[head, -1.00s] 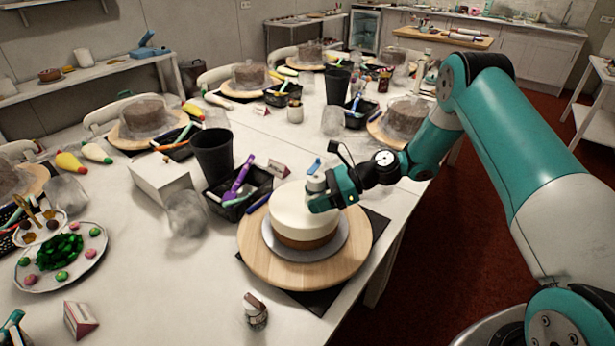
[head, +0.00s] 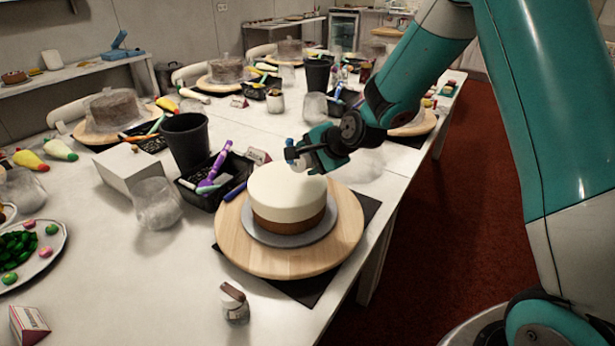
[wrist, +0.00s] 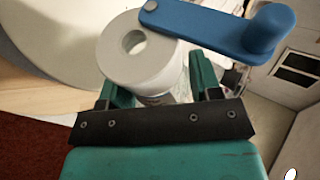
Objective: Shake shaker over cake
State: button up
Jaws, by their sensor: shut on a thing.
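A cream-topped cake (head: 288,190) with a brown lower side stands on a grey board (head: 262,234) on a round wooden turntable (head: 240,252). My gripper (head: 308,158) is over the back right part of the cake and apart from its top. It is shut on a shaker, whose white top with a round hole (wrist: 146,70) and blue flip lid (wrist: 225,28) show in the wrist view. The lid is swung open. The shaker looks tilted. Its lower body is mostly hidden between the teal fingers. No falling contents can be made out.
A black tray of tools (head: 205,190), a dark cup (head: 187,140) and a white box (head: 128,168) stand left of the turntable. A small brown-lidded jar (head: 235,303) stands in front.

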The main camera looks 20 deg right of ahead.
jog(key=n+t+h+b, duration=0.2)
jog(key=t+b, duration=0.1)
jog(key=b, duration=0.3)
jog(key=shift+a+r+n+h, duration=0.1)
jog(key=shift+n+h, duration=0.2)
jog(key=shift+h, duration=0.1)
jog(key=b, duration=0.1)
jog(key=t+b, duration=0.1)
jog(key=b, duration=0.1)
jog(key=shift+s+a+r+n+t+h, duration=0.15)
jog(key=shift+r+n+t+h, duration=0.15)
jog(key=shift+n+h, duration=0.1)
jog(key=shift+r, duration=0.35)
jog(key=shift+w+d+r+p, duration=0.35)
jog(key=shift+d+r, duration=0.05)
jog(key=shift+d, duration=0.25)
jog(key=shift+s+a+r+n+t+b, duration=0.15)
jog(key=shift+n+t+b, duration=0.15)
jog(key=shift+b, duration=0.65)
jog(key=shift+r, duration=0.1)
